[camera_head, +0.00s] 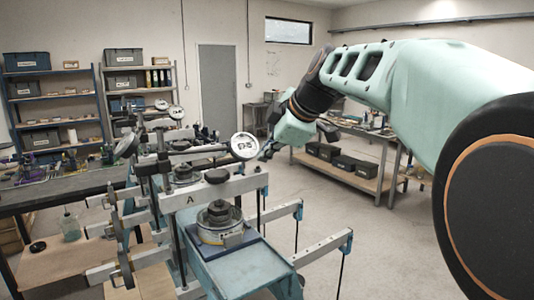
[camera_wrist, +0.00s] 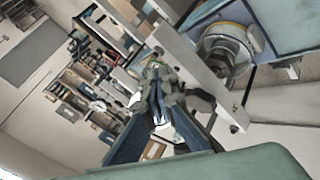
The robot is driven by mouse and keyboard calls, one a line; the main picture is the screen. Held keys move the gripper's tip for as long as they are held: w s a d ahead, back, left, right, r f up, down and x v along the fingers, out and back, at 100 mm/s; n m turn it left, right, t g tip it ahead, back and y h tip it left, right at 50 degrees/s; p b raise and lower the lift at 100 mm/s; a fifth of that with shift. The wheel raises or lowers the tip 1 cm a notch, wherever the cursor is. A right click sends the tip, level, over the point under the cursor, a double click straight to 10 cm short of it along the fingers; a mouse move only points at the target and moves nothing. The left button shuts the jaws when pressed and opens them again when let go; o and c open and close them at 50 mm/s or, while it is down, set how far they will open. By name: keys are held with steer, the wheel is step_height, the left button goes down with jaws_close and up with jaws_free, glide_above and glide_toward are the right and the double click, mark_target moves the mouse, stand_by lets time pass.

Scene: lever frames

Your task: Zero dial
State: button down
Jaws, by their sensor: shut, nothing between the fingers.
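A round white-faced dial (camera_head: 244,146) with dark markings stands at the right end of the nearest lever frame, above the beam marked A (camera_head: 190,198). Its pointer is too small to read. My gripper (camera_head: 266,151) is just right of this dial; whether it touches cannot be told. In the wrist view my gripper (camera_wrist: 160,118) has its fingertips together with nothing between them, and the dial cannot be made out with certainty there. A round cell with a dark weight (camera_head: 219,213) sits on the blue bench.
Lever arms with blue ends (camera_head: 345,241) and thin rods stick out at front right. A crowded workbench (camera_head: 60,190) stands at left, and a table with dark bins (camera_head: 345,163) at back right. The floor (camera_head: 385,240) at right is open.

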steer(key=shift+a+r, duration=0.2)
steer(key=shift+a, duration=0.1)
steer(key=shift+w+r, duration=0.1)
steer(key=shift+w+d+r, duration=0.2)
steer(key=shift+w+r, duration=0.45)
steer(key=shift+w, duration=0.2)
steer(key=shift+w+r, duration=0.1)
